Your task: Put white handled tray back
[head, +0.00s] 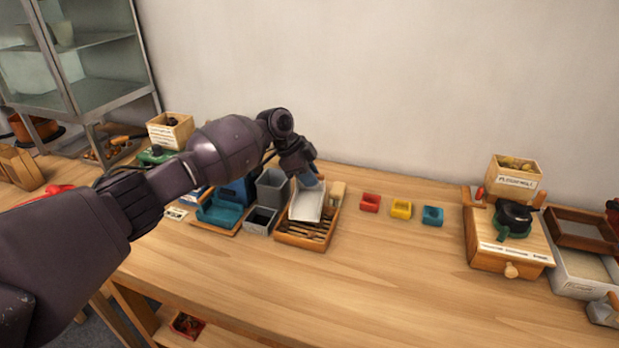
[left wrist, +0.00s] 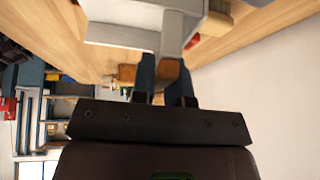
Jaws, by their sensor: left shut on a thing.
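The white handled tray (head: 306,205) is in the grip of my left gripper (head: 310,181) in the head view. It is tilted over a wooden box (head: 290,240) of brown-handled tools; I cannot tell whether it touches the box. In the left wrist view the white tray (left wrist: 125,37) is at the top, and the fingers of my left gripper (left wrist: 166,72) are shut on its handle. My right gripper is not in view.
A grey bin (head: 271,188) and a blue tray (head: 219,213) stand just left of the wooden box. Red (head: 370,203), yellow (head: 401,209) and blue (head: 432,216) small blocks lie to its right. The table's front middle (head: 370,270) is clear.

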